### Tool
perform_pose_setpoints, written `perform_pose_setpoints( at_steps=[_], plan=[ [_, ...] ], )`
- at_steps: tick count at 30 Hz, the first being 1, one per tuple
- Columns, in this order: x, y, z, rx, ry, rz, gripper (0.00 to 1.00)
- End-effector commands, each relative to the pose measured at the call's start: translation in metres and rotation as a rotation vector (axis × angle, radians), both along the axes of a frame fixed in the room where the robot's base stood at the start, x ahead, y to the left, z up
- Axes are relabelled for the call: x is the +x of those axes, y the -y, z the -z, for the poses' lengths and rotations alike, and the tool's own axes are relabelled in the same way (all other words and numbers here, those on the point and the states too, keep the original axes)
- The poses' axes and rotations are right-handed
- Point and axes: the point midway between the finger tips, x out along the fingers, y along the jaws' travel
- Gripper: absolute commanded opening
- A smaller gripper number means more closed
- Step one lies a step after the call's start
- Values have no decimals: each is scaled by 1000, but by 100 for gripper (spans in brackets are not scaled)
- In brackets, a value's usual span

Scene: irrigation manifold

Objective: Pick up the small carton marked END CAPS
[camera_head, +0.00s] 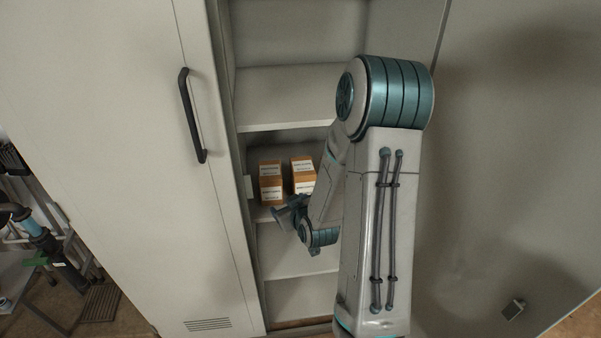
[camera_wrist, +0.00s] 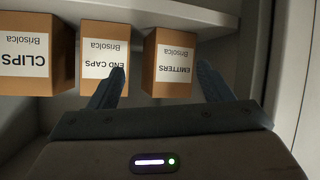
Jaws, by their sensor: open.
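The small brown END CAPS carton (camera_wrist: 98,56) stands in the middle of a row of cartons in the wrist view. Its white label reads upside down there. My gripper (camera_wrist: 161,68) is open, with nothing between its fingers. In the head view my gripper (camera_head: 287,212) is in front of the cartons at shelf height, partly hidden by my arm. The labels are too small to read there.
A CLIPS carton (camera_wrist: 28,60) stands left of END CAPS in the wrist view, with a narrow gap. In the head view several cartons (camera_head: 270,182) sit on a cabinet shelf (camera_head: 262,215). A cabinet door with a black handle (camera_head: 190,115) is at left. Other visible shelves look empty.

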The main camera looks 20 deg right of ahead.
Motion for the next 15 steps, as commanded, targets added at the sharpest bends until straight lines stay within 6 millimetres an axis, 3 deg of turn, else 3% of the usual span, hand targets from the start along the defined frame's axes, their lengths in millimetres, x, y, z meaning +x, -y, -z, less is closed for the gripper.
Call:
perform_pose_setpoints(
  at_steps=[5, 15],
  plan=[
    [0, 19, 5, 47, 191, 64, 73],
    [-21, 53, -5, 83, 480, 239, 73]
  ],
)
